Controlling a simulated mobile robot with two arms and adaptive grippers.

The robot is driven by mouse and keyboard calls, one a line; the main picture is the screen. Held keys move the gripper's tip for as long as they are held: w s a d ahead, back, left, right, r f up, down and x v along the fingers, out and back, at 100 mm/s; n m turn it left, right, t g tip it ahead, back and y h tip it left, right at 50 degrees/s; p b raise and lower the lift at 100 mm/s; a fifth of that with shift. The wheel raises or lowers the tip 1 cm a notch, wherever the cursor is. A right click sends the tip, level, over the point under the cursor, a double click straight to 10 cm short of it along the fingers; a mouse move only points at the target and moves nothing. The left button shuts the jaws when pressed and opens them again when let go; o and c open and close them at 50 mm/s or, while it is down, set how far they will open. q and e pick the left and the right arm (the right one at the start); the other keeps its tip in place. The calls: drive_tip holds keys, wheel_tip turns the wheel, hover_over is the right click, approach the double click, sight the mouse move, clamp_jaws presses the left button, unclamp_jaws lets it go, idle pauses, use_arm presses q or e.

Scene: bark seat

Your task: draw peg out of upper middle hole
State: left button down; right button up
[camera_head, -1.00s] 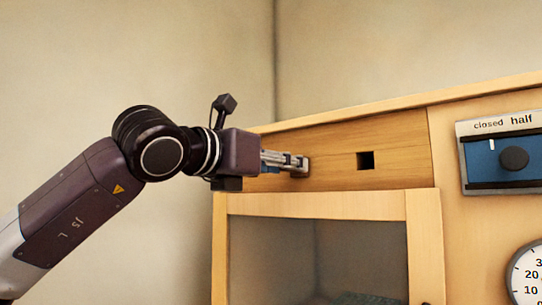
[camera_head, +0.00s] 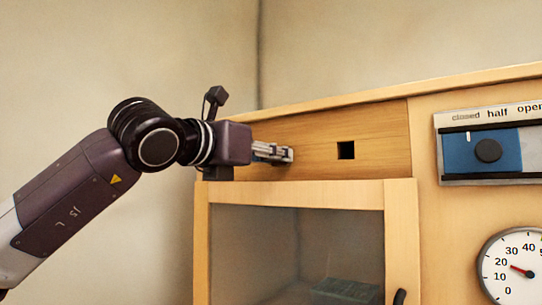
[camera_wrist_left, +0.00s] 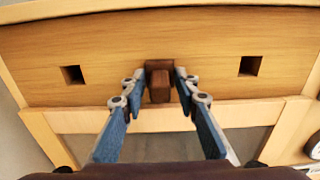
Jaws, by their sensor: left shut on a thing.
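A dark brown peg (camera_wrist_left: 160,86) stands out from the wooden panel (camera_wrist_left: 110,50) at its middle, between two empty square holes, one to its left (camera_wrist_left: 73,75) and one to its right (camera_wrist_left: 249,66). My left gripper (camera_head: 287,154) reaches in from the left, its fingertips at the panel. In the left wrist view its two fingers (camera_wrist_left: 158,80) are shut on the peg, one on each side. I cannot tell how deep the peg sits; its hole is hidden behind it. The right hole shows in the head view (camera_head: 346,150). My right gripper is not in view.
A glazed door (camera_head: 300,240) with a dark handle (camera_head: 399,297) lies below the panel. A blue slider with a knob (camera_head: 488,150) and a round dial (camera_head: 520,270) are to the right. Open space lies in front of the panel.

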use_arm(q)
drive_tip(key=shift+s+a+b, duration=0.35)
drive_tip(key=shift+s+b, duration=0.15)
drive_tip(key=b+v, duration=0.5)
drive_tip(key=v, duration=0.4)
idle(0.9)
drive_tip(key=shift+s+a, duration=0.1)
idle(0.5)
